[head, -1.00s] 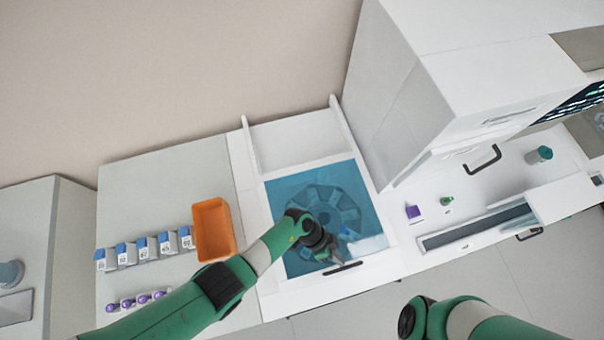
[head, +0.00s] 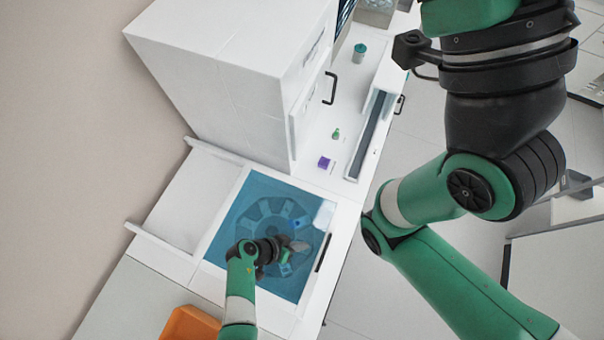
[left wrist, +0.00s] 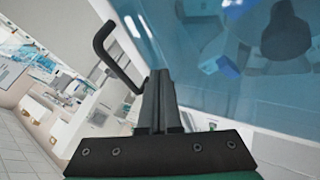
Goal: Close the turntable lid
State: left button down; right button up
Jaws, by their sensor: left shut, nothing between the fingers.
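The turntable lid (head: 228,232) is a see-through blue pane in a white frame, lying over the round turntable (head: 248,226), which shows through it. The pane appears to span the opening; I cannot tell whether it is fully seated. Its black bar handle (head: 323,252) is on the front edge and also shows in the left wrist view (left wrist: 108,50). My left gripper (head: 300,246) is above the pane, a little behind the handle. In the left wrist view its fingers (left wrist: 158,88) are shut and empty, beside the handle and apart from it. My right gripper is out of view.
White rails (head: 160,243) flank the flat area behind the pane. A tall white cabinet (head: 215,75) stands beside the lid. An orange bin (head: 190,325) is at the lower left. A purple item (head: 324,162) and a green-capped tube (head: 336,133) stand beyond the lid.

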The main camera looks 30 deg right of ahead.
pick_arm(q)
jog(key=s+p+v, duration=0.1)
jog(key=p+v, duration=0.3)
jog(key=v, duration=0.5)
jog(key=shift+w+a+r, duration=0.2)
jog(key=shift+w+r, duration=0.1)
jog(key=shift+w, duration=0.1)
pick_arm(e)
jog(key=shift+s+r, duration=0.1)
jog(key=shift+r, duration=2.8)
